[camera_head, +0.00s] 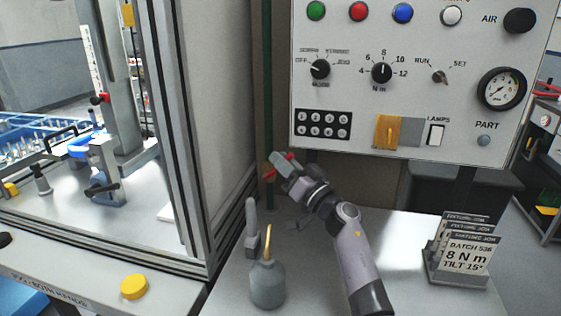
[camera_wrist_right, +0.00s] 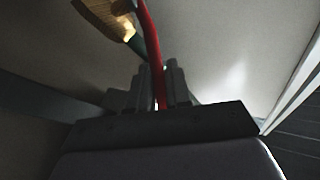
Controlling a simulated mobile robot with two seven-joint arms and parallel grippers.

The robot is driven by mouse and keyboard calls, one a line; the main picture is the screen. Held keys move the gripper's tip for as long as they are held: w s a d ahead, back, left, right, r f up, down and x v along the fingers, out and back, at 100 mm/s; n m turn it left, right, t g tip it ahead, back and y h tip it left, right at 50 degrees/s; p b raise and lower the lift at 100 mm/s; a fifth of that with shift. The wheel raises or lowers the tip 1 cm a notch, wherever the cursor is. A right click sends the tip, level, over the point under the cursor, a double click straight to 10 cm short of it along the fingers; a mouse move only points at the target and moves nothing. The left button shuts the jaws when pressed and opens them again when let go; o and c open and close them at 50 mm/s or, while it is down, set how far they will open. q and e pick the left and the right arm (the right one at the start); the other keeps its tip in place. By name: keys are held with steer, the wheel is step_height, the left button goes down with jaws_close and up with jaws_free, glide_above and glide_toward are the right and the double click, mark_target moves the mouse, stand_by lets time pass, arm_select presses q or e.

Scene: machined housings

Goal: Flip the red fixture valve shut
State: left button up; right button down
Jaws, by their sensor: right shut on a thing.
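The red valve handle (camera_wrist_right: 150,50) is a long narrow red lever in the right wrist view. It runs down from the top edge to between the fingers of my right gripper (camera_wrist_right: 158,88), which is shut on it. A brass-coloured valve body (camera_wrist_right: 108,18) shows at the upper left of that view, cut off by the edge. In the head view my right gripper (camera_head: 283,165) is left of and below the control panel, with small bits of red beside it. It hides most of the valve there. My left gripper is not in view.
The control panel (camera_head: 345,110) with knobs and a gauge stands above and to the right. On the bench are a grey oil can (camera_head: 267,284) with a brass spout and a batch card stand (camera_head: 460,262). A framed enclosure (camera_head: 190,200) stands at left.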

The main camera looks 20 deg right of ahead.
steer(key=shift+s+d+f+m+t+b, duration=0.15)
steer(key=shift+f+m+t+b, duration=0.25)
steer(key=shift+m+t+b, duration=0.15)
steer(key=c, duration=1.1)
jaws_free()
steer(key=shift+c, duration=0.2)
steer(key=p+v, duration=0.2)
steer(key=v, duration=0.5)
steer(key=shift+s, duration=0.1)
